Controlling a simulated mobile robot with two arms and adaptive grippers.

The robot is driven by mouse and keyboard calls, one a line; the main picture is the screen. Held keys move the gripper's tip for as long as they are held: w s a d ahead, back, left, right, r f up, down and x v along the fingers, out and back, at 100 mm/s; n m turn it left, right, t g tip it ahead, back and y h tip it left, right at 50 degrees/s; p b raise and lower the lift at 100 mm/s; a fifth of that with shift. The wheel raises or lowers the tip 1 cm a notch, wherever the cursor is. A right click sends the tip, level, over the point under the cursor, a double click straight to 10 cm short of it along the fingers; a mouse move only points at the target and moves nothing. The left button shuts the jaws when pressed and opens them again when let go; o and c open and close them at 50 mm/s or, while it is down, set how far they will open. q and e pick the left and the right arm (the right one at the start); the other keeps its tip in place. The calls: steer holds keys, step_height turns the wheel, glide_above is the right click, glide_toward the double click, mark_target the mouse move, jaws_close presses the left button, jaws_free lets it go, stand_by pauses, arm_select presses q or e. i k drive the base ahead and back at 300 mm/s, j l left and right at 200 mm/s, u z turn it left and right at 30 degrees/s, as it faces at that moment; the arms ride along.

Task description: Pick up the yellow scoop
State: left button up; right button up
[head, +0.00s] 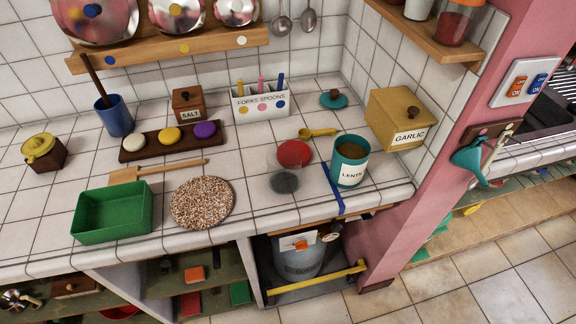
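The yellow scoop (317,132) lies on the white tiled counter, its bowl toward the left and its handle toward the right. It is between the fork and spoon holder (261,101) and the teal canister of lentils (350,163), and just behind a red disc (294,153). Nothing covers it. Neither of my grippers is in view.
A garlic box (396,122) and a teal lid (333,99) stand right of and behind the scoop. A clear glass jar (285,176) stands in front. A cork mat (202,203), green tray (112,213) and wooden spatula (150,171) lie left. A pot shelf (170,50) overhangs the back.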

mark_target(305, 134)
steer(key=j+u, duration=0.3)
steer(key=j, duration=1.2)
